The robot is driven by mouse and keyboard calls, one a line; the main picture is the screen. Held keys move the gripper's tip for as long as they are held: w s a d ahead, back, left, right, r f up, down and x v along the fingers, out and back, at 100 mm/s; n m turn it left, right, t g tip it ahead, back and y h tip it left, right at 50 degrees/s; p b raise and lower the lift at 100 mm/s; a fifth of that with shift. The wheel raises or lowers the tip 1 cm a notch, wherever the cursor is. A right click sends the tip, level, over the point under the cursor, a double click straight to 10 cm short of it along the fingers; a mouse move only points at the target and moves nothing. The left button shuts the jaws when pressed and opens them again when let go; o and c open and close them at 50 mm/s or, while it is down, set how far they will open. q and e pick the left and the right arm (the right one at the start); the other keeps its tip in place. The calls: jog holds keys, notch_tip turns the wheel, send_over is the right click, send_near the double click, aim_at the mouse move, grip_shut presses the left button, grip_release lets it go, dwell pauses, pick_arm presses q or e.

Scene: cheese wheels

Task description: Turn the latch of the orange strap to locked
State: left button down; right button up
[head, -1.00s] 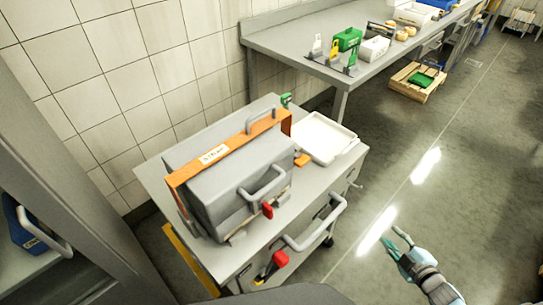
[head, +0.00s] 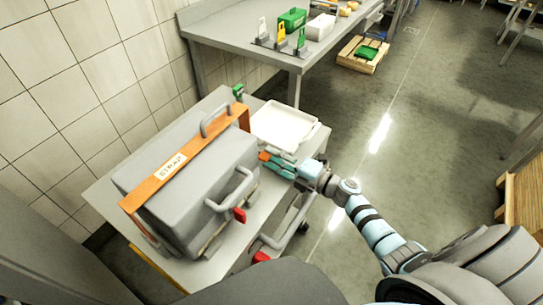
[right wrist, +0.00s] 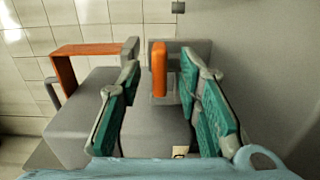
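The orange strap (head: 172,170) with a white STRAP label runs over the top of a grey case (head: 190,195) on a cart. The orange latch (head: 264,156) sticks out beside the case near the white tray. In the right wrist view the latch (right wrist: 159,68) stands upright against a grey block, between my fingers. My right gripper (head: 274,163) is at the latch, with its teal fingers open on both sides of it. A gap shows on each side in the right wrist view (right wrist: 160,75). My left gripper is not in view.
A white tray (head: 284,126) lies on the cart top (head: 105,188) behind my right gripper. The case has a grey side handle (head: 232,192) with a red piece (head: 239,215) close by. A green piece (head: 238,92) stands at the cart's far edge.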

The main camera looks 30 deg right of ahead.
jog(key=shift+w+a, duration=0.3)
jog(key=shift+w, duration=0.1)
jog(key=shift+c, duration=0.4)
grip_shut()
